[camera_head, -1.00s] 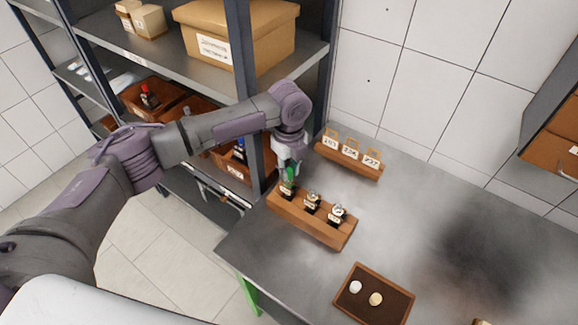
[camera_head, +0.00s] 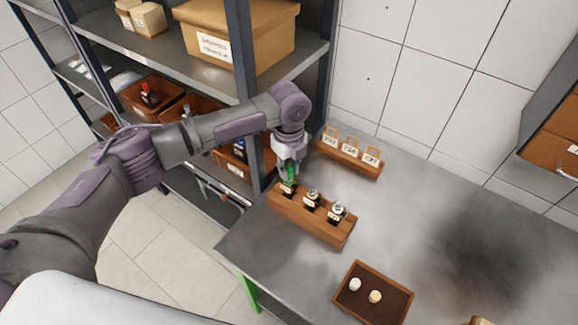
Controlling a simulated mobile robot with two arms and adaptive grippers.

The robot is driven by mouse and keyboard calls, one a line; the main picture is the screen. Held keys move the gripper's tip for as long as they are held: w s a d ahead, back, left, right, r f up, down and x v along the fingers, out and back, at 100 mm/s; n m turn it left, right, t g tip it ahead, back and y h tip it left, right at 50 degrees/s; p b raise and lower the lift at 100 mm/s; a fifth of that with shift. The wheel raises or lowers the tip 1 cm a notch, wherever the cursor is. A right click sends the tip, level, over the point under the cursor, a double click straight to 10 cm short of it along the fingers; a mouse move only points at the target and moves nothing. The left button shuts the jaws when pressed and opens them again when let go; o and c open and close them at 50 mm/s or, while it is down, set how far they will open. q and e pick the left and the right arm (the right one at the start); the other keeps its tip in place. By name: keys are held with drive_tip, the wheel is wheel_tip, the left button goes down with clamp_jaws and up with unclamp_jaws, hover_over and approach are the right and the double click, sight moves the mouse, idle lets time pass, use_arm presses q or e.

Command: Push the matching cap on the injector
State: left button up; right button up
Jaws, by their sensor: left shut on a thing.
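A wooden rack (camera_head: 318,228) on the table holds three upright dark injectors with pale labels: a left one (camera_head: 288,189), a middle one (camera_head: 312,199) and a right one (camera_head: 338,212). My left gripper (camera_head: 290,174) points down over the left injector. It is shut on a small green piece, seemingly a cap (camera_head: 291,172), at the injector's top. I cannot tell whether the cap is seated or only touching. A white cap (camera_head: 355,285) and a cream cap (camera_head: 375,296) lie in a dark tray. My right gripper is out of view.
A small wooden stand (camera_head: 350,160) with several numbered tags is behind the rack. The brown-rimmed tray (camera_head: 349,308) is at the table front. A shelf post (camera_head: 243,90) stands close to my left arm.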

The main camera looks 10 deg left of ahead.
use_arm(q)
drive_tip(key=shift+f, duration=0.15)
idle(0.6)
drive_tip(key=o, duration=1.7)
drive_tip(key=shift+c, duration=0.2)
drive_tip(key=shift+r+p, duration=1.35)
drive_tip(key=shift+p, duration=0.05)
drive_tip(key=shift+r+p, duration=1.2)
drive_tip(key=shift+r, duration=0.95)
